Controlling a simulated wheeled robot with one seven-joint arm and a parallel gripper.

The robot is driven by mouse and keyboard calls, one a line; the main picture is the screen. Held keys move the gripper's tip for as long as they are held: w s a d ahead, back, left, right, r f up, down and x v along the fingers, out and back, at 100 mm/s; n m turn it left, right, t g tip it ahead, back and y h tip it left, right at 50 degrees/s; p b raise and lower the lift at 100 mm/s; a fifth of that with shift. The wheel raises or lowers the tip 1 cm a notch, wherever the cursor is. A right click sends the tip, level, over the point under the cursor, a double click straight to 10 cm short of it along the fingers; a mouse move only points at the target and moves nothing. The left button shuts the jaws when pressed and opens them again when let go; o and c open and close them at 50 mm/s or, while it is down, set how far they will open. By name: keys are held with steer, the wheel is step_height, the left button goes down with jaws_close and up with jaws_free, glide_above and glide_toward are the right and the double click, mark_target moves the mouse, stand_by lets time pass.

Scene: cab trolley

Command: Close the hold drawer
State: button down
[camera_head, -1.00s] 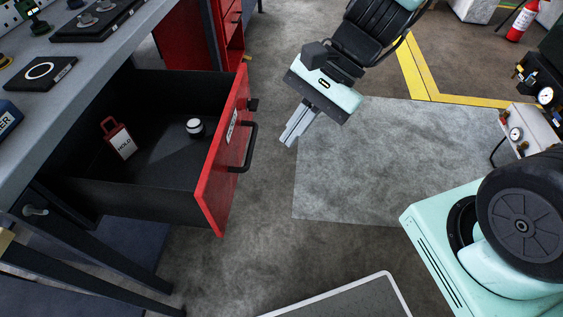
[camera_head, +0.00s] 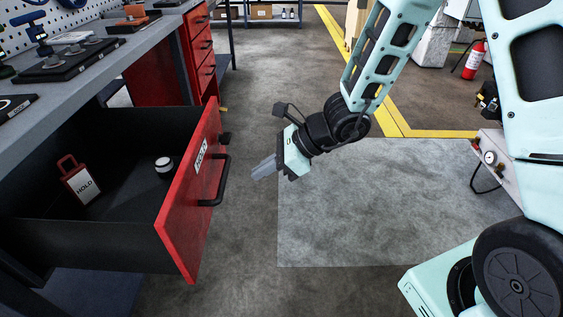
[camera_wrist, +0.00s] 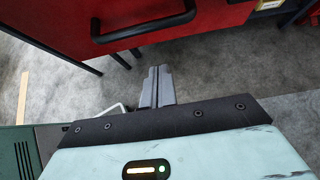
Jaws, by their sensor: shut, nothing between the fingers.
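The hold drawer (camera_head: 190,200) is pulled open from under the workbench. Its red front carries a "HOLD" label and a black bar handle (camera_head: 217,181). Inside lie a red tag marked "HOLD" (camera_head: 80,180) and a small white-topped black round object (camera_head: 164,167). My gripper (camera_head: 264,168) is shut and empty, to the right of the handle and apart from it, pointing left toward the drawer front. In the wrist view the red drawer front (camera_wrist: 215,22) and its handle (camera_wrist: 145,32) lie beyond the closed fingers (camera_wrist: 157,87).
The grey workbench (camera_head: 95,70) holds several dark trays. A red drawer cabinet (camera_head: 195,50) stands behind the open drawer. A light floor patch (camera_head: 390,200) lies clear to the right. A fire extinguisher (camera_head: 474,60) and a gauge box (camera_head: 500,165) are at the far right.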

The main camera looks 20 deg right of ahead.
steer(key=shift+w+a+r, duration=0.1)
steer(key=shift+w+a, duration=0.15)
steer(key=shift+a, duration=0.45)
steer(key=shift+w+a+r, duration=0.1)
steer(key=shift+w+a, duration=0.15)
steer(key=shift+a, duration=0.5)
steer(key=shift+w+a, duration=0.25)
steer(key=shift+a, duration=0.45)
